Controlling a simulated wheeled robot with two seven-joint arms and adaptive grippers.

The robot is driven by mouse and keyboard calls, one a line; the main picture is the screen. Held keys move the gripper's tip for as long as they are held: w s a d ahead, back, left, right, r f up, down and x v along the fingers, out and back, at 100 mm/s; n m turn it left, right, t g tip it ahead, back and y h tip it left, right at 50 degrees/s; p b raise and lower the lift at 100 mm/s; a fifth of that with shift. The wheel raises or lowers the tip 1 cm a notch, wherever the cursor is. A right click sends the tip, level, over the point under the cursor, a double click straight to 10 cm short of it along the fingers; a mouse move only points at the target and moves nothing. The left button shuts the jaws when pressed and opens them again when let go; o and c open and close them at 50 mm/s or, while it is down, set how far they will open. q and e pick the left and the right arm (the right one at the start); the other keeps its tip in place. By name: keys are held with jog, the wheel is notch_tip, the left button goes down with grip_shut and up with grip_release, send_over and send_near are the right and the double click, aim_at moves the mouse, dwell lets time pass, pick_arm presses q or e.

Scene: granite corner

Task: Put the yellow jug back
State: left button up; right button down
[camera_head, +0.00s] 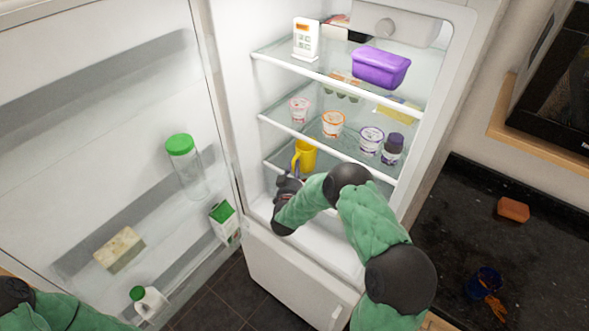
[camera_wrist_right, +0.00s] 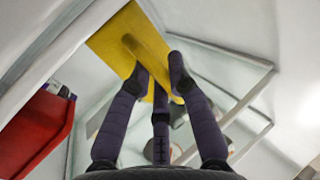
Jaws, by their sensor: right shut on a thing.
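The yellow jug (camera_head: 306,155) is inside the open fridge, at the level of the lower shelf, upright as far as I can see. My right gripper (camera_head: 290,178) reaches into the fridge from the front and is shut on the jug's handle side. In the right wrist view the jug (camera_wrist_right: 115,45) fills the upper middle, with the dark fingers (camera_wrist_right: 160,85) closed around its handle. Whether the jug's base touches a surface is hidden. Of my left arm, only a part shows at the bottom left of the head view; its gripper is out of view.
Shelves above hold yogurt cups (camera_head: 333,124), a dark-lidded jar (camera_head: 392,149), a purple box (camera_head: 380,67) and a white timer (camera_head: 306,39). The open door (camera_head: 100,110) at left holds a green-lidded jar (camera_head: 186,165) and cartons. A dark counter (camera_head: 470,225) is at right.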

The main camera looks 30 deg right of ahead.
jog(key=shift+f, duration=0.1)
jog(key=c, duration=1.2)
grip_release()
